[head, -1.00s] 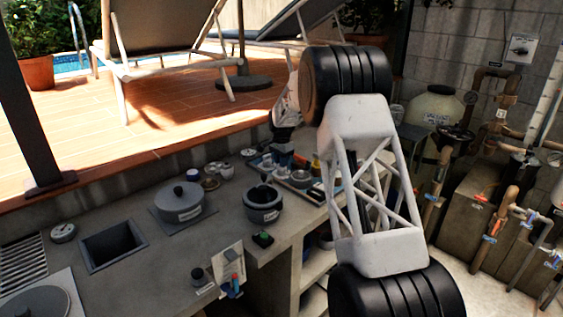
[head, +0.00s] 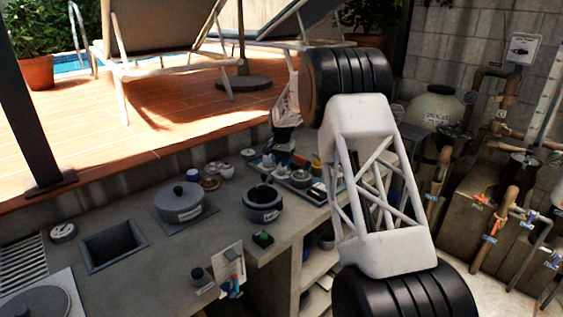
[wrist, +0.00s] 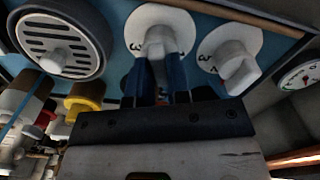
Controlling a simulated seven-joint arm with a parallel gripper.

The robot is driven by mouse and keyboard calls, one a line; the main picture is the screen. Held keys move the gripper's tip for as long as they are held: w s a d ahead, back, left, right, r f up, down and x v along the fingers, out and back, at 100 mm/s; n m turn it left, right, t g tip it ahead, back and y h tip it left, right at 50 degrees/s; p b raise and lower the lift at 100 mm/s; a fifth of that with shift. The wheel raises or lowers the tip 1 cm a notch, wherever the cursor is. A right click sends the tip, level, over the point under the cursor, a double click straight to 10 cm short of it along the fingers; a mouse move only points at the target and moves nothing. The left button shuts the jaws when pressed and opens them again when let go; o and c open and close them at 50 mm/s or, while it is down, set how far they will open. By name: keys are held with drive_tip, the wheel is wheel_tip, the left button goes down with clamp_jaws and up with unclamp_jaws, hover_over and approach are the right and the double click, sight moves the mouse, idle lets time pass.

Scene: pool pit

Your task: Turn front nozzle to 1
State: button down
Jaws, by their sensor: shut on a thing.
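In the wrist view, two white nozzles stand on round white dials on a blue panel (wrist: 118,22). My gripper (wrist: 163,65) has its two dark blue fingers shut on the middle nozzle (wrist: 158,40), one finger on each side. A 3 shows on the near part of its dial; its other marks are hidden or cut off. The second nozzle (wrist: 236,62) stands free to the right, with a 3 on the left of its dial. I cannot tell which nozzle is the front one. In the head view, the panel's details are too small to read.
A round slotted grey drain (wrist: 58,42) lies left of the held nozzle, with yellow (wrist: 86,98) and red fittings below it. A gauge (wrist: 298,77) is at the right. In the head view, a black pot (head: 262,205) stands on the counter in front of the tray (head: 318,197).

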drive_tip(key=n, duration=0.3)
drive_tip(key=shift+n, duration=2.3)
drive_tip(key=c, duration=1.1)
unclamp_jaws()
drive_tip(key=shift+r, duration=0.15)
drive_tip(key=shift+r, duration=3.8)
